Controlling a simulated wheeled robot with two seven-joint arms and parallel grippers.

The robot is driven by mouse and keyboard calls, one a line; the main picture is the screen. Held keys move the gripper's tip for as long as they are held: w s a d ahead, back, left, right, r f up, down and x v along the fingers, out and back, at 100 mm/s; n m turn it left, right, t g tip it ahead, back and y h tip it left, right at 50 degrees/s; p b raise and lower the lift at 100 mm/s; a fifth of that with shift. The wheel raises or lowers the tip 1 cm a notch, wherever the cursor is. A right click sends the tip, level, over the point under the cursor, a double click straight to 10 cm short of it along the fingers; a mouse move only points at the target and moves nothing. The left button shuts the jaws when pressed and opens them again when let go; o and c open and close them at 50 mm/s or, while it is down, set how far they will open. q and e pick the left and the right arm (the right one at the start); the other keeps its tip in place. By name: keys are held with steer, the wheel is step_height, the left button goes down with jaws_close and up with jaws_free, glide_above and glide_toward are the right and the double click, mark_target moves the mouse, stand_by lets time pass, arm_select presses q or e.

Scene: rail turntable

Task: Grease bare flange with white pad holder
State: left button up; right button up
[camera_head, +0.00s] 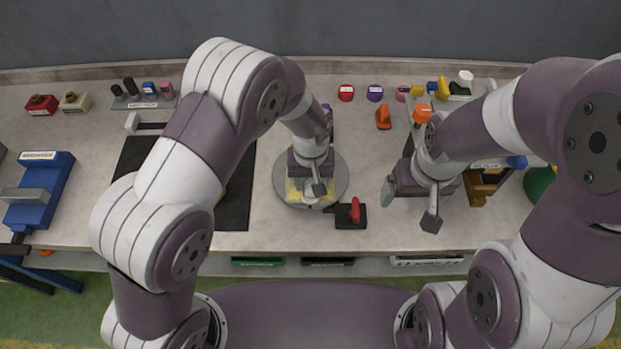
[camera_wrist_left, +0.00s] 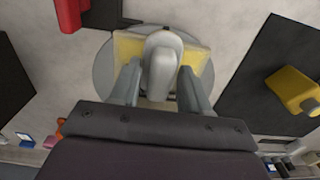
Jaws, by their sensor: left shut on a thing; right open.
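The round grey turntable (camera_head: 340,187) stands mid-bench. A yellowish workpiece (camera_head: 293,192) lies on it, mostly hidden under my left gripper (camera_head: 312,198). In the left wrist view, my left gripper (camera_wrist_left: 160,88) is shut on a rounded whitish holder (camera_wrist_left: 163,58). The holder is over the middle of the yellowish piece (camera_wrist_left: 128,47), which shows on both sides of it. I cannot tell if the holder's underside touches the piece or which flange is bare. My right gripper (camera_head: 392,195) is open and empty, low over the bench right of the turntable.
A red lever (camera_head: 355,210) on a black base stands close to the turntable's front right. A dark mat (camera_head: 233,205) with a yellow object (camera_wrist_left: 296,90) lies to the left. Coloured pots (camera_head: 346,93) and small tools line the back. A blue vise (camera_head: 40,190) is far left.

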arm_select(q)
steer(key=shift+f, duration=0.25)
steer(key=shift+a, duration=0.15)
steer(key=shift+a+r, duration=0.15)
steer(key=shift+a, duration=0.8)
steer(key=shift+a+p, duration=0.3)
steer(key=shift+a, duration=0.7)
steer(key=shift+s+d+f, duration=0.1)
steer(key=shift+d+f, duration=0.1)
steer(key=shift+d, duration=0.85)
